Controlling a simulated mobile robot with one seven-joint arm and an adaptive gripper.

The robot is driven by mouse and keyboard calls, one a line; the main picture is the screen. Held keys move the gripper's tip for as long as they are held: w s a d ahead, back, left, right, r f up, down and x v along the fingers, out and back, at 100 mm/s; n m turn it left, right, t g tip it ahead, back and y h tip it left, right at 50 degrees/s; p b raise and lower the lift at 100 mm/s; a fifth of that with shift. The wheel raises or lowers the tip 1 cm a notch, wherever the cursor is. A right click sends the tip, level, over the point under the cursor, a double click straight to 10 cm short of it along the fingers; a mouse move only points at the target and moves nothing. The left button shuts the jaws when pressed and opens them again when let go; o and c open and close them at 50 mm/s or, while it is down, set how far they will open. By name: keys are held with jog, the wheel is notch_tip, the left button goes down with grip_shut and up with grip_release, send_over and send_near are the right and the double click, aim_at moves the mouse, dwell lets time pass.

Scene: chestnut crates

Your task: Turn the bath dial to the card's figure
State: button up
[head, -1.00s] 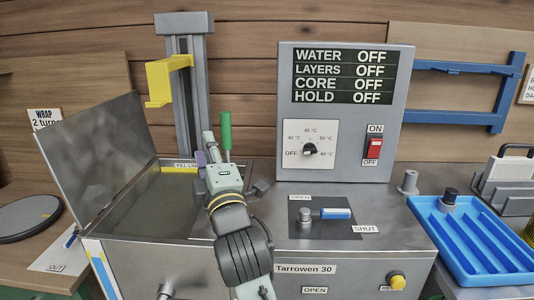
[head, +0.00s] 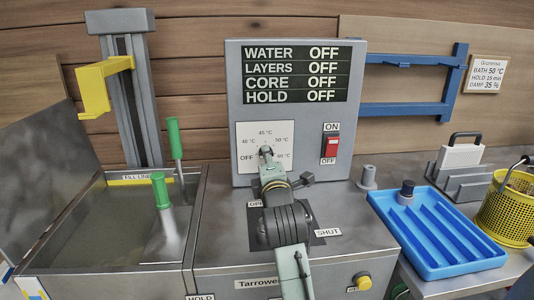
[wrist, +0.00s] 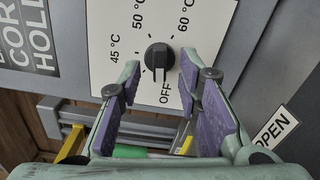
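The black bath dial (wrist: 160,57) sits on a white scale plate (head: 248,137) on the grey panel. In the wrist view its white mark points to OFF; 45, 50 and 60 °C also show. The head view's dial is mostly hidden behind my gripper. My gripper (head: 265,153) is open and empty in front of the dial, its purple-padded fingers (wrist: 162,78) spread to either side, apart from the knob. The card (head: 487,74) on the right wall reads BATH 50 °C, HOLD 15 min, DAMP 35 %.
The display (head: 297,74) reads OFF on all lines. A red switch (head: 331,146) is right of the dial. Green-handled tools (head: 174,140) stand at the bath (head: 120,215) on the left. A blue tray (head: 440,240) and a yellow basket (head: 508,210) are at right.

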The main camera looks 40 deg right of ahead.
jog(key=shift+x, duration=1.15)
jog(key=shift+c, duration=0.6)
grip_shut()
